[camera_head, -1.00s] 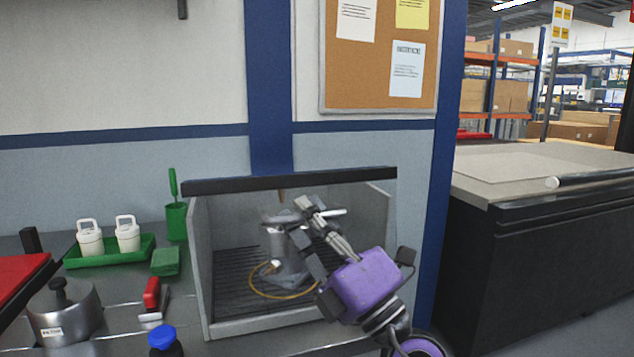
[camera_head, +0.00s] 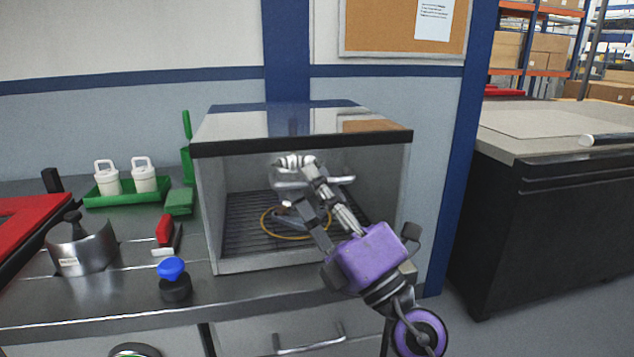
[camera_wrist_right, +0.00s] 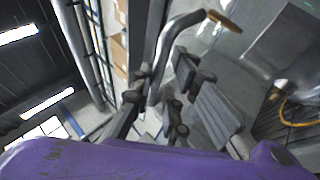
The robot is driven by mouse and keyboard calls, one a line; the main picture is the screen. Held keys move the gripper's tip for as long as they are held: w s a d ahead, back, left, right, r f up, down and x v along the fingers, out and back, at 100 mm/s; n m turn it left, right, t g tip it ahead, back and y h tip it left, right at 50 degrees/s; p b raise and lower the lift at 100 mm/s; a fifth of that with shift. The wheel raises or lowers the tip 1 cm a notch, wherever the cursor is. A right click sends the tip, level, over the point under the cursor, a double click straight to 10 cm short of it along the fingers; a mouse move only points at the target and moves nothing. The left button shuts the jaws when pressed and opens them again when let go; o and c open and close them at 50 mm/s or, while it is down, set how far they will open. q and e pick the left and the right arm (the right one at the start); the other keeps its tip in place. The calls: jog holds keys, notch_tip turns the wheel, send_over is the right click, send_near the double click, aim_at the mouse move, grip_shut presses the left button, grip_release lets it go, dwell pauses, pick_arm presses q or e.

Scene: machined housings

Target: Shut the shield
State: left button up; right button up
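A grey box-shaped enclosure (camera_head: 207,220) stands on the bench in the head view, its front showing an open-looking interior. A black strip (camera_head: 300,143) edges its glossy top panel (camera_head: 270,121). I cannot tell which part is the shield, or whether a clear pane covers the front. A bent metal bar (camera_head: 345,180) shows at the front; it also shows in the right wrist view (camera_wrist_right: 170,42). My right gripper (camera_head: 298,182) is at this bar, fingers apart. In the right wrist view the bar runs between the fingers (camera_wrist_right: 160,95); contact is unclear. My left gripper is out of view.
A yellow ring-shaped cable (camera_head: 268,232) lies on the enclosure's slatted floor. To the left are a green tray (camera_head: 125,198) with white containers, a red-handled tool (camera_head: 164,230), a blue-topped knob (camera_head: 171,270) and a metal pot (camera_head: 82,250). A dark cabinet (camera_head: 545,210) stands right.

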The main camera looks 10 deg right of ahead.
jog(key=shift+o, duration=1.1)
jog(key=v, duration=1.2)
